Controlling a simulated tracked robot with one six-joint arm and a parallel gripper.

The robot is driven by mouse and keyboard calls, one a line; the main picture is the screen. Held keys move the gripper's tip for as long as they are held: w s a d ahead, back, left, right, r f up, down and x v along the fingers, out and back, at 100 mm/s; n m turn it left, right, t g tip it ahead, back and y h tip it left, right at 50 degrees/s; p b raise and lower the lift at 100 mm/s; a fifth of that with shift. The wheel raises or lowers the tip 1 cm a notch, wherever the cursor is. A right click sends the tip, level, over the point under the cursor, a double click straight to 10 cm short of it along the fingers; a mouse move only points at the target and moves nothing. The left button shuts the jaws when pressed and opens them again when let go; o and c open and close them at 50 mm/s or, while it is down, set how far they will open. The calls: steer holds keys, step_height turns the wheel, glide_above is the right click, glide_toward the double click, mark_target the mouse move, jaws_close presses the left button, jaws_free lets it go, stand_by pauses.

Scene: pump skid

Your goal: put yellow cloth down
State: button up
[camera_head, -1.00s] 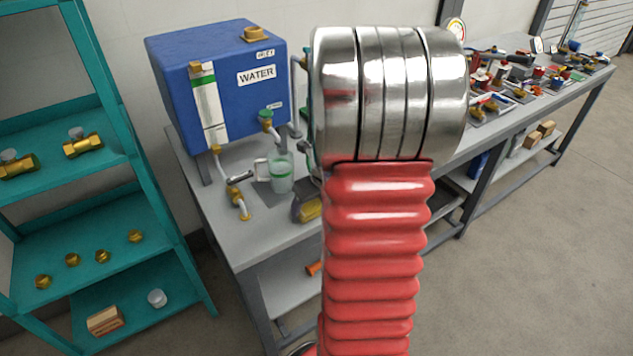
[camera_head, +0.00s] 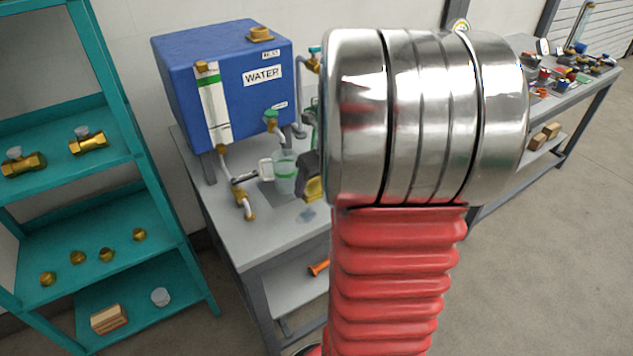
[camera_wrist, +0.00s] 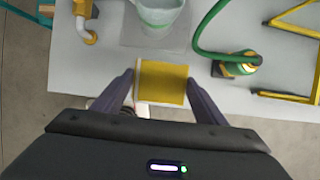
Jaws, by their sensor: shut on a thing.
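The yellow cloth (camera_wrist: 162,84) is a flat folded rectangle between my two dark fingers in the wrist view. My gripper (camera_wrist: 160,79) is shut on it. In the head view, a small part of the yellow cloth (camera_head: 314,188) shows below my dark gripper (camera_head: 308,172), left of my large metal wrist joint. The cloth appears to be held above the grey bench (camera_head: 265,242), near its front edge; the exact height is hard to tell. A small bluish patch (camera_head: 306,214) shows on the bench below it.
A clear jug with a green band (camera_head: 284,172) stands behind the cloth, under the blue water tank's (camera_head: 220,85) tap. A brass-ended pipe (camera_head: 244,203) is left of it. A green hose (camera_wrist: 205,45) and yellow frame (camera_wrist: 290,20) are right in the wrist view.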

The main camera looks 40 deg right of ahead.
steer(key=shift+n, duration=0.3)
stand_by(0.4)
